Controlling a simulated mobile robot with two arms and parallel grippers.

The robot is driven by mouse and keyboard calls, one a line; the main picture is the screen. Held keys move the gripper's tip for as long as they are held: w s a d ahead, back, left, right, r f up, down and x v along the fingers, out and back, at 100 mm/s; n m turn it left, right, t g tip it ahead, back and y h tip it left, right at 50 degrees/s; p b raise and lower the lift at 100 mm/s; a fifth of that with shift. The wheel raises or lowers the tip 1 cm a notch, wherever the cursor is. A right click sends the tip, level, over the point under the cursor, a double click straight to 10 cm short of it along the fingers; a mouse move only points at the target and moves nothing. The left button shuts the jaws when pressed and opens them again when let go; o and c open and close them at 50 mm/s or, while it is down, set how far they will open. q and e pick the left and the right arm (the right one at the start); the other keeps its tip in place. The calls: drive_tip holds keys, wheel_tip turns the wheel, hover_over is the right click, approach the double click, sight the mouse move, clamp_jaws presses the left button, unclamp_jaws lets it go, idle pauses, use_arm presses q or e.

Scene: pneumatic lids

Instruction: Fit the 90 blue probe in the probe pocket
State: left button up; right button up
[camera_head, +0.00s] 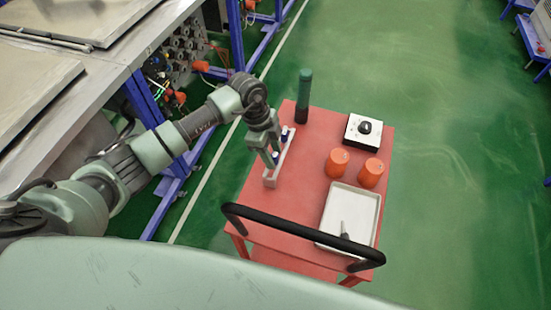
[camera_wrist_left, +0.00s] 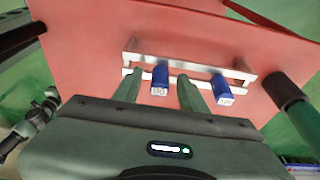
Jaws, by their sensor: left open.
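The blue 90 probe (camera_wrist_left: 160,76) stands in a pale rack (camera_wrist_left: 200,67) on the red cart; its end label is small but seems to read 90. A second blue probe (camera_wrist_left: 221,88) stands in the same rack to the right, its label hard to read. My left gripper (camera_wrist_left: 159,82) is open, with one finger on each side of the 90 probe; contact cannot be told. In the head view, my left gripper (camera_head: 272,158) is over the rack (camera_head: 271,182), partly hiding the probes. I cannot make out a probe pocket. My right gripper is not in view.
The red cart (camera_head: 308,185) also bears a dark green cylinder (camera_head: 304,90), a white box with a black knob (camera_head: 362,131), two orange cylinders (camera_head: 337,162) and a white tray (camera_head: 369,216) holding a dark tool. A black handle (camera_head: 300,233) spans its near edge.

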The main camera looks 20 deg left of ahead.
use_arm(q)
clamp_jaws()
drive_tip(key=shift+d+r+p+v, duration=0.1)
drive_tip(key=shift+d+p+v, duration=0.2)
drive_tip(key=shift+p+v, duration=0.85)
drive_tip(key=shift+d+r+p+v, duration=0.1)
drive_tip(key=shift+d+p+v, duration=0.15)
drive_tip(key=shift+p+v, duration=0.85)
drive_tip(key=shift+d+p+v, duration=0.3)
drive_tip(key=shift+p+v, duration=0.75)
drive_tip(key=shift+v, duration=0.15)
